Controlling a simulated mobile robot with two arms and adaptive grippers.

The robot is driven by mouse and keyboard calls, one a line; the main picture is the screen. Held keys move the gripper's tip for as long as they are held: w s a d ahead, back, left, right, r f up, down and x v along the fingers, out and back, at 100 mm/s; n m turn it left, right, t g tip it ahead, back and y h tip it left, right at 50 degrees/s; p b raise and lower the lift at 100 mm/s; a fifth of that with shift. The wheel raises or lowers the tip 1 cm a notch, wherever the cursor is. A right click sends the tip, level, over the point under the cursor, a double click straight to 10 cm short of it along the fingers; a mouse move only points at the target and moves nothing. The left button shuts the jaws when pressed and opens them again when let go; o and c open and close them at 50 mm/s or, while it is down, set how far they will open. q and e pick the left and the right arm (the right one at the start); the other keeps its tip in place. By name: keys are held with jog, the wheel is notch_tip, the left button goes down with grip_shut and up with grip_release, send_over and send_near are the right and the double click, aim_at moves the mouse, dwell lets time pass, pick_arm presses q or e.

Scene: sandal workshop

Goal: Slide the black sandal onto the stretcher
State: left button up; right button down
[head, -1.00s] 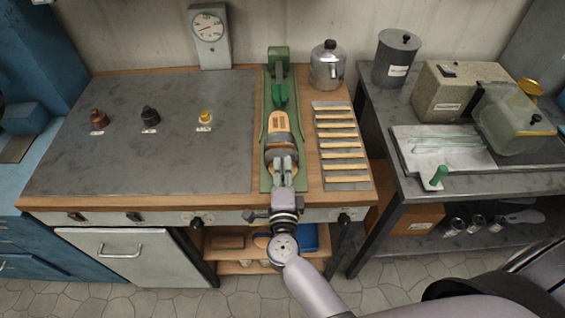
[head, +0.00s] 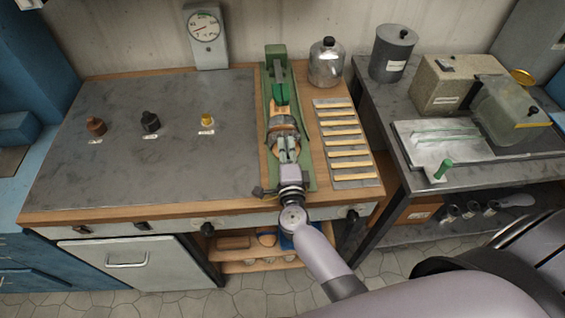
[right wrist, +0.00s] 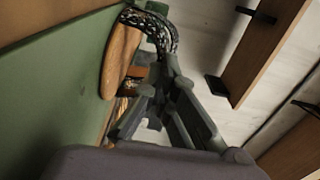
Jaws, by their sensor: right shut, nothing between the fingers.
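The green stretcher (head: 274,72) stands along the right part of the bench, its long green bed running front to back. The black sandal (head: 284,123) lies in line on the stretcher, its dark strap around the wooden form, most of which is hidden. In the right wrist view its black patterned strap (right wrist: 152,25) and brown sole (right wrist: 121,62) show close up. My right gripper (head: 287,153) is shut and empty at the sandal's near end, over the bed; whether it touches the sandal is unclear. It also shows in the right wrist view (right wrist: 165,75). My left gripper is out of view.
Right of the stretcher lies a rack of yellow strips (head: 343,143), with a metal pot (head: 327,65) behind it. Several small items, including a yellow one (head: 207,119), stand on the wide grey bench top (head: 150,170), otherwise clear. A gauge (head: 204,32) stands behind.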

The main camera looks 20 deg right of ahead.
aim_at(286, 129)
jog(key=w+d, duration=0.2)
jog(key=w, duration=0.2)
jog(key=shift+w+d+r, duration=0.15)
jog(key=shift+w+d, duration=0.2)
jog(key=shift+d, duration=0.05)
jog(key=x, duration=0.2)
jog(key=b+x, duration=0.1)
jog(key=x, duration=0.1)
jog(key=shift+w+a, duration=0.15)
jog(key=shift+w, duration=0.25)
jog(key=x, duration=0.2)
jog(key=shift+w+b, duration=0.35)
jog(key=shift+w, duration=0.05)
jog(key=shift+d, duration=0.25)
jog(key=shift+r, duration=0.15)
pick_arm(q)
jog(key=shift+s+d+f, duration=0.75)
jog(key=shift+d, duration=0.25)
pick_arm(e)
jog(key=shift+a, duration=0.1)
